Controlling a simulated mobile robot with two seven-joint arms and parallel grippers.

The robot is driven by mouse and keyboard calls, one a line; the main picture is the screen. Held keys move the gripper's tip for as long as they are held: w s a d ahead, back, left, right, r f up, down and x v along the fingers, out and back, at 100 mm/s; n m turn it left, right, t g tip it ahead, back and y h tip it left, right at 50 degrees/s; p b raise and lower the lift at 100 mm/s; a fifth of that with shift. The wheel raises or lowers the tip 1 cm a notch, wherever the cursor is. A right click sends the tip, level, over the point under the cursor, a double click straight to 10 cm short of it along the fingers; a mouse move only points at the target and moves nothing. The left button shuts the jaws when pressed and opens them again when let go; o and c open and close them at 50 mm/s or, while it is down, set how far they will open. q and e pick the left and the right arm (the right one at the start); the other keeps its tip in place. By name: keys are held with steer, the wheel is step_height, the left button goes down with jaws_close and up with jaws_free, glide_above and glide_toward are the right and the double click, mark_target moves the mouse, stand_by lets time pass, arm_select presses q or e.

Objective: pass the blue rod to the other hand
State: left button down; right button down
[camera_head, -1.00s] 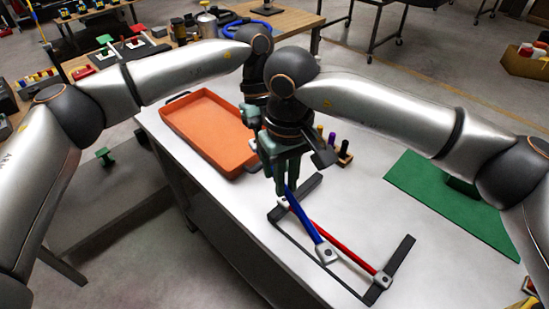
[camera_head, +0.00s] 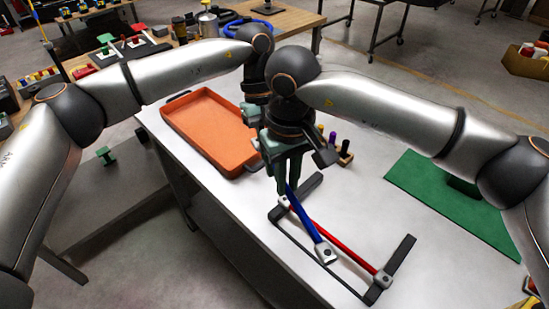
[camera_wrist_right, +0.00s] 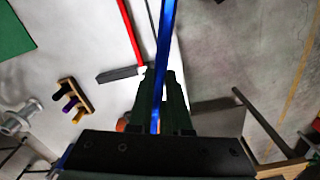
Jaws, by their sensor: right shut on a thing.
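The blue rod (camera_head: 304,217) slants from my right gripper's fingertips down to a grey end block (camera_head: 325,252) by the black rack (camera_head: 294,236). I cannot tell whether that block touches the rack. The rod also shows in the right wrist view (camera_wrist_right: 164,45), running up out of the fingers. My right gripper (camera_head: 287,186) is shut on the rod near its upper end. It points down over the white table. My left gripper (camera_head: 250,116) is behind and to the left of the right one, mostly hidden by it, near the orange tray; its fingers are not clear.
A red rod (camera_head: 345,252) with grey end blocks lies along the black rack. The orange tray (camera_head: 195,140) is at the table's back left. A small wooden peg holder (camera_head: 345,157) stands behind the rack. A green mat (camera_head: 425,195) lies to the right.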

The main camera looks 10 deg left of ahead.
steer(key=shift+s+a, duration=0.25)
steer(key=shift+a, duration=0.05)
steer(key=c, duration=1)
jaws_free()
steer(key=shift+o, duration=1.2)
steer(key=shift+w+d, duration=0.15)
step_height(320, 180, up, 12)
